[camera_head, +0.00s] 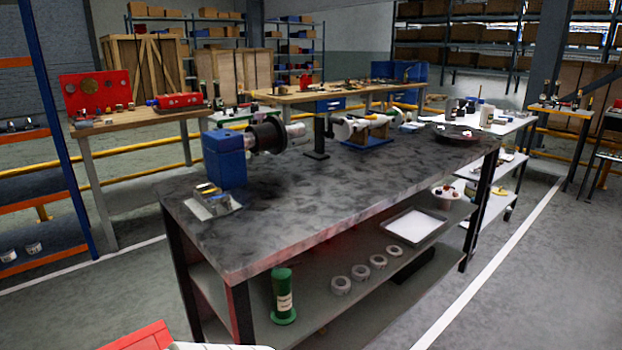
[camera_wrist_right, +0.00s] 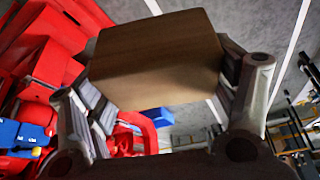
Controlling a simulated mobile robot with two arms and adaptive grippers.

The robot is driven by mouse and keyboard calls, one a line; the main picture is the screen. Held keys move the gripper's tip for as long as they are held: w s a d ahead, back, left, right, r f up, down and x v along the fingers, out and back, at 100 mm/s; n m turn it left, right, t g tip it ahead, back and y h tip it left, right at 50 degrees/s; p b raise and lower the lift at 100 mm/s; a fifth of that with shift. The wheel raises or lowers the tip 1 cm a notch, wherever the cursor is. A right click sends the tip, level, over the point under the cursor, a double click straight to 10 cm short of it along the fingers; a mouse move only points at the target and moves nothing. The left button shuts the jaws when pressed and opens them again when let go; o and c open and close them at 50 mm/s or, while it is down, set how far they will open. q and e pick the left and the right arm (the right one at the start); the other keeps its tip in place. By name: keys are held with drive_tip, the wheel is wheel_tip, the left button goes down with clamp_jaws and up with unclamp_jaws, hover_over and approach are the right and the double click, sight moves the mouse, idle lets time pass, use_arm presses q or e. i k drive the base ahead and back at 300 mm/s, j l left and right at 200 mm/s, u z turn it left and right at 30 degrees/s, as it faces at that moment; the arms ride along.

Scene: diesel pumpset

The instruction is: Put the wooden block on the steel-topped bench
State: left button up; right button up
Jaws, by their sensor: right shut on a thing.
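The wooden block (camera_wrist_right: 155,48) fills the upper middle of the right wrist view. My right gripper (camera_wrist_right: 165,92) is shut on it, with one finger at each side. The block is clear of any surface that I can make out. The steel-topped bench (camera_head: 310,222) stands in the middle of the head view, with a mottled grey top and dark legs. Its near part is bare. The block and both grippers are outside the head view.
On the bench are a blue machine (camera_head: 224,160) with a dark cylinder, a small metal vise-like piece (camera_head: 212,203), a blue stand (camera_head: 365,140) and a dark round tray (camera_head: 455,135). A green cylinder (camera_head: 283,298) and several rings are on the shelf below. Red objects (camera_wrist_right: 55,62) lie left in the wrist view.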

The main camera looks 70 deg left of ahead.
sight(352, 184)
drive_tip(key=u, duration=1.5)
drive_tip(key=i+u, duration=0.1)
drive_tip(key=u, duration=0.35)
drive_tip(key=i+l+u, duration=0.1)
drive_tip(key=u, duration=0.3)
drive_tip(key=i+l+u, duration=0.1)
drive_tip(key=u, duration=0.35)
